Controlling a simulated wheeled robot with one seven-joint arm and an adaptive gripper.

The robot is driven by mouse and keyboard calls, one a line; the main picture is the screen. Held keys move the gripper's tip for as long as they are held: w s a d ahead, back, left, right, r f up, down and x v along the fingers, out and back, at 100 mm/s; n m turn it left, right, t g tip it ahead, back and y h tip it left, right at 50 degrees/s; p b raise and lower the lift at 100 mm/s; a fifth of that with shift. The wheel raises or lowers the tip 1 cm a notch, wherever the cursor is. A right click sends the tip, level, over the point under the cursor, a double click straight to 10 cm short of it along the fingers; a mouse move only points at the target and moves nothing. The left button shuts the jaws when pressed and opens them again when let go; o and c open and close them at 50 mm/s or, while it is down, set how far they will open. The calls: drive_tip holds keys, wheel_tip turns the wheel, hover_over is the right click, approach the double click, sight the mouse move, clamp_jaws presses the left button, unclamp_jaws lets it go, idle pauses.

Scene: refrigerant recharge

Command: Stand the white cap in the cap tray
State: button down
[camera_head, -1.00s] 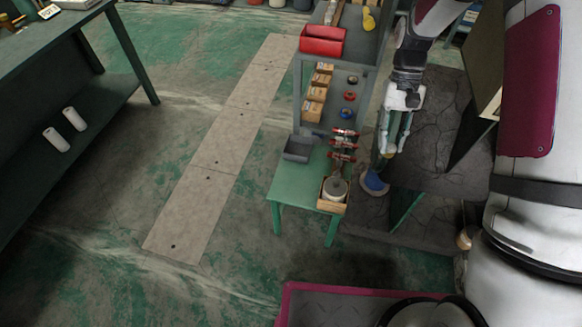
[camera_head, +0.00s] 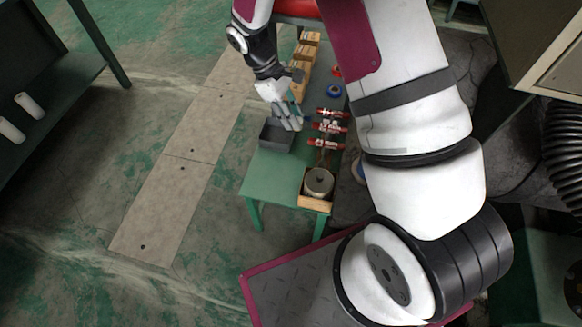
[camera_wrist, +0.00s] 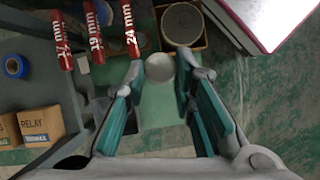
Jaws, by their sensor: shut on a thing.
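The white cap (camera_wrist: 160,67) shows as a pale round shape between my fingertips in the wrist view. My gripper (camera_wrist: 161,75) is shut on it, with one finger on each side. In the head view my gripper (camera_head: 289,119) hangs over the back of the dark grey cap tray (camera_head: 274,137), which sits on the left side of the green bench. My fingers cover part of the tray there, and the cap cannot be made out. I cannot tell the exact height of the cap above the bench.
Red-handled tools (camera_head: 327,128) marked in mm lie right of the tray. A wooden box (camera_head: 315,203) holding a round can stands at the bench's front. Cardboard boxes (camera_head: 301,62) and tape rolls (camera_head: 334,91) are behind. Green bench top (camera_head: 268,177) is clear before the tray.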

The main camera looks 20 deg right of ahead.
drive_tip(key=w+a+f+n+t+b, duration=0.1)
drive_tip(key=f+n+b, duration=0.2)
drive_tip(key=f+b, duration=0.2)
drive_tip(key=w+a+f+n+t+h+b, duration=0.1)
drive_tip(key=f+n+b, duration=0.2)
drive_tip(key=f, duration=0.9)
drive_tip(key=a+f+n+t+b, duration=0.1)
drive_tip(key=f+n+b, duration=0.2)
drive_tip(key=f+b, duration=0.4)
drive_tip(key=shift+w+a+f+t+h, duration=0.1)
drive_tip(key=shift+w+f+t+h, duration=0.1)
drive_tip(key=shift+f, duration=0.3)
drive_tip(key=shift+w+f+t+h, duration=0.1)
drive_tip(key=shift+w+f+t, duration=0.1)
drive_tip(key=shift+f, duration=0.3)
drive_tip(key=shift+f, duration=0.1)
drive_tip(key=c, duration=1.3)
unclamp_jaws()
drive_tip(key=shift+c, duration=0.2)
drive_tip(key=p+v, duration=0.4)
drive_tip(key=v, duration=0.8)
